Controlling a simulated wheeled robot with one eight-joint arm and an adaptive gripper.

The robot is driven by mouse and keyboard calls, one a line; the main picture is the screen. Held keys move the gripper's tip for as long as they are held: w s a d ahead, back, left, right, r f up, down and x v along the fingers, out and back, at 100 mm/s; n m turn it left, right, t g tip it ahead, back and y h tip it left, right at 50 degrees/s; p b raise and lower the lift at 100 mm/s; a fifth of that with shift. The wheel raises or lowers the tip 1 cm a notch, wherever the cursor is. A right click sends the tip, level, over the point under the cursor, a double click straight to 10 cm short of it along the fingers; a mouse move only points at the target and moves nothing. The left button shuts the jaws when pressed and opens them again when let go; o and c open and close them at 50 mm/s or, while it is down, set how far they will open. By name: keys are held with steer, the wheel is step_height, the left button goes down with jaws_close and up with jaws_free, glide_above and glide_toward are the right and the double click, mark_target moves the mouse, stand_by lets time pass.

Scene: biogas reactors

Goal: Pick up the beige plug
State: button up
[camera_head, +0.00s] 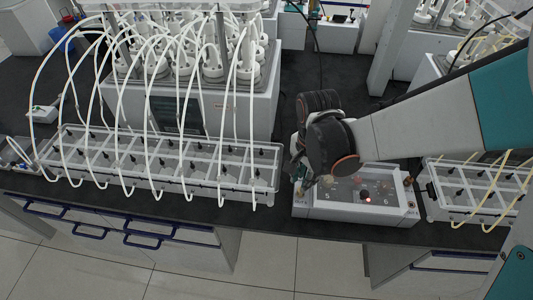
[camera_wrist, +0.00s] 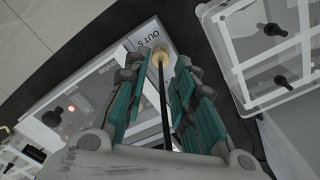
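The beige plug (camera_wrist: 160,56) shows near the top middle of the wrist view, with a dark thin rod or tube running from it toward my wrist. It is at the edge of a white box by the printed label "OUT 5". My gripper (camera_wrist: 163,66) has its teal-padded fingers on either side of the plug, with a narrow gap still visible between them. Firm contact on the plug does not show. In the head view my gripper (camera_head: 302,174) is over the left end of the white box (camera_head: 350,208); the plug is not clear there.
A clear, divided tray (camera_head: 165,165) with white tubes stands left of the box, close to my gripper. Another clear tray (camera_head: 480,190) stands to the right. A large white reactor unit (camera_head: 190,100) is behind. The dark bench has a narrow front strip.

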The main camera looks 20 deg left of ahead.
step_height(320, 180, down, 5)
steer(key=b, duration=0.3)
steer(key=shift+w+f, duration=0.1)
steer(key=shift+f, duration=0.05)
steer(key=c, duration=0.6)
